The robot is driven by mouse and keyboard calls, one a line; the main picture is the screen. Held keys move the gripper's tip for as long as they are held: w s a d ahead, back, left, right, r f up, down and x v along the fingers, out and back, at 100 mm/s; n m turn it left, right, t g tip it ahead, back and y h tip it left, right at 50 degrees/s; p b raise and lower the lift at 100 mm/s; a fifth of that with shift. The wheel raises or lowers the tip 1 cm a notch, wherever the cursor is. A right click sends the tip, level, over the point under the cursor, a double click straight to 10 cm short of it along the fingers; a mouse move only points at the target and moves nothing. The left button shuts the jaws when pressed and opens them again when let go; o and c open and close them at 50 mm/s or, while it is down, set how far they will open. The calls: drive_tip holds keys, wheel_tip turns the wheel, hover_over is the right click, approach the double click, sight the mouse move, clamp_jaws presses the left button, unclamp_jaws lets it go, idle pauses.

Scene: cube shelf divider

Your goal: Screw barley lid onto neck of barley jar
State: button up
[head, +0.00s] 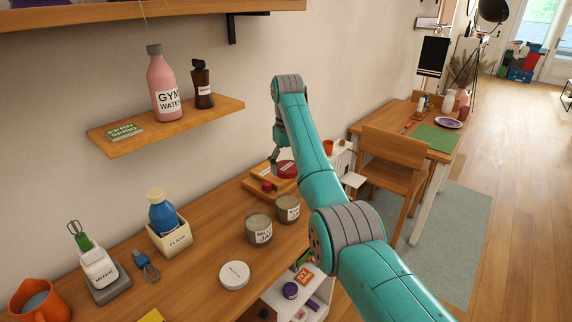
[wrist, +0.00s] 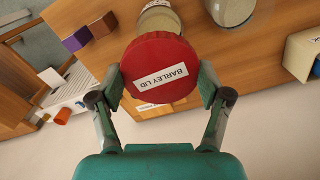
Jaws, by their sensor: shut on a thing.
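The barley lid (wrist: 160,68) is a red round lid with a white label reading "BARLEY LID". My gripper (wrist: 160,85) is shut on it, one finger at each side of the rim. In the head view the lid (head: 287,169) is held at the end of my gripper (head: 281,163), beyond two glass jars. The farther jar (head: 288,208) stands upright on the counter, its label too small to read surely. The nearer jar (head: 260,231) has a label ending in "JAR". In the wrist view one jar (wrist: 158,19) is partly hidden behind the lid.
A white round lid (head: 234,274) lies on the wooden counter (head: 195,258). A blue bottle in a holder (head: 169,234), a mixer (head: 98,268) and an orange jug (head: 42,303) stand left. A shelf (head: 165,125) hangs above. Counter around the white lid is clear.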

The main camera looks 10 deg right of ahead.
sight(287, 190)
drive_tip(key=shift+f, duration=2.8)
drive_tip(key=shift+f, duration=1.35)
drive_tip(key=m, duration=1.1)
drive_tip(key=shift+m, duration=0.3)
drive_tip(key=m, duration=0.5)
drive_tip(key=shift+r+m, duration=0.1)
drive_tip(key=shift+m, duration=3)
drive_tip(key=o, duration=1.2)
